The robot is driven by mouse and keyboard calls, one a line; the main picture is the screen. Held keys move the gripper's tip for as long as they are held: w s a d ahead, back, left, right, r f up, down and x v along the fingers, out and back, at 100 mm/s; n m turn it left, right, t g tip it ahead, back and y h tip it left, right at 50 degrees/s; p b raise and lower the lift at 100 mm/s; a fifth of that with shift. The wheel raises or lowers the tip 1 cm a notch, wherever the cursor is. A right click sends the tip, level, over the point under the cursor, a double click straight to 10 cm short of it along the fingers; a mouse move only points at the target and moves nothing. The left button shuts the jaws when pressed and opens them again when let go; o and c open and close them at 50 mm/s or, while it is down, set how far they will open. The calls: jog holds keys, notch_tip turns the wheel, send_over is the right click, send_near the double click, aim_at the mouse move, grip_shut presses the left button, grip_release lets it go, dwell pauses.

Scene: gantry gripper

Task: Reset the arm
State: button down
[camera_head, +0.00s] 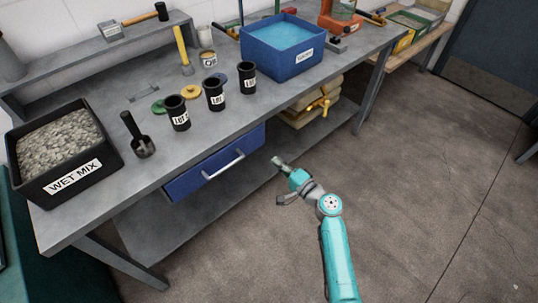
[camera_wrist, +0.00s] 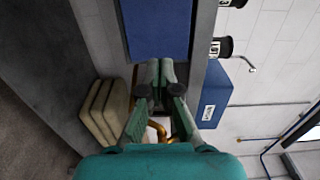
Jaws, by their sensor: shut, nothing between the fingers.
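My teal arm reaches up from the bottom of the head view. My gripper (camera_head: 278,162) is in front of the workbench, near the right end of the blue drawer (camera_head: 214,168) and below the bench top's front edge. In the wrist view, my gripper (camera_wrist: 160,70) has its two fingers side by side and together, with nothing seen between them. The blue drawer (camera_wrist: 157,30) fills the top middle of that view. The drawer looks shut.
The bench top (camera_head: 150,190) holds a wet mix bin (camera_head: 85,178), a scoop (camera_head: 140,140), three black cups (camera_head: 215,95) and a blue water tub (camera_head: 268,62). Stacked sacks (camera_head: 300,115) and a brass valve (camera_head: 318,105) are under it. The floor (camera_head: 440,190) at right is open.

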jog(key=s+d+f+n+h, duration=0.1)
jog(key=s+d+f+h, duration=0.15)
jog(key=s, duration=0.75)
jog(key=s+d+f+n+g+h, duration=0.1)
jog(key=s+d+f+h, duration=0.2)
jog(key=s, duration=0.7)
jog(key=s+d+f+n+h, duration=0.1)
jog(key=s+d+f+h, duration=0.3)
jog(key=s, duration=0.6)
jog(key=s+r+n, duration=0.1)
jog(key=s+r, duration=0.2)
jog(key=s, duration=0.4)
jog(key=s+r+n, duration=0.2)
jog(key=s+r, duration=0.1)
jog(key=s, duration=0.4)
jog(key=s+r+n+t+h, duration=0.1)
jog(key=s+r+n, duration=0.3)
jog(key=s+r, duration=0.4)
notch_tip(320, 180, up, 5)
jog(key=shift+d+r+n, duration=0.2)
jog(key=shift+d+n, duration=0.15)
jog(key=shift+n, duration=0.05)
